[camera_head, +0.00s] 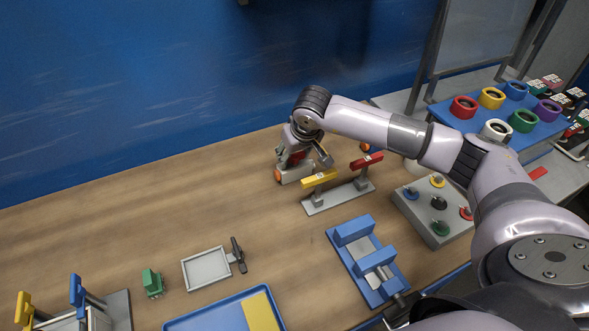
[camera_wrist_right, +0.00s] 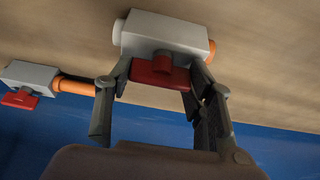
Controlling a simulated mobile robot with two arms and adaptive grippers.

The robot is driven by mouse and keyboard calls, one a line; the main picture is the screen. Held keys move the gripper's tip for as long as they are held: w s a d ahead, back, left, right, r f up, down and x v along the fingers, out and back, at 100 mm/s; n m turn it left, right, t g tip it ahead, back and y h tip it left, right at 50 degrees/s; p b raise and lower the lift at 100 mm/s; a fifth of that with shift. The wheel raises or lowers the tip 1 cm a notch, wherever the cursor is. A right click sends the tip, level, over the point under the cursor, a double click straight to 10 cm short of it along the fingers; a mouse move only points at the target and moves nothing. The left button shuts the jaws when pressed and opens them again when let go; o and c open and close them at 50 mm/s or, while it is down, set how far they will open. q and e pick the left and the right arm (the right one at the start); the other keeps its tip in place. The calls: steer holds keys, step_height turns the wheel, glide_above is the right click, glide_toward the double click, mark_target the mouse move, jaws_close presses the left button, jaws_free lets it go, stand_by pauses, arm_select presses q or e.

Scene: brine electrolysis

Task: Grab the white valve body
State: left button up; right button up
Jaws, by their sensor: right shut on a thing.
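The white valve body (camera_wrist_right: 165,32) is a pale grey-white box with a red handle (camera_wrist_right: 155,74), a white stub at one end and an orange stub at the other. It fills the top middle of the right wrist view. In the head view the white valve body (camera_head: 296,174) sits at the far side of the wooden table, partly hidden by my right gripper (camera_head: 300,160). My right gripper (camera_wrist_right: 158,80) is shut on it from above, its fingers on either side near the red handle. My left gripper is not in view.
A second valve with a red handle (camera_wrist_right: 20,98) lies beside it in the wrist view. A stand with yellow and red handles (camera_head: 338,197) is close to the right. A blue vise (camera_head: 372,262), knob box (camera_head: 432,222) and tray (camera_head: 206,268) are nearer.

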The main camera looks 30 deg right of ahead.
jaws_close()
steer(key=shift+r, duration=0.1)
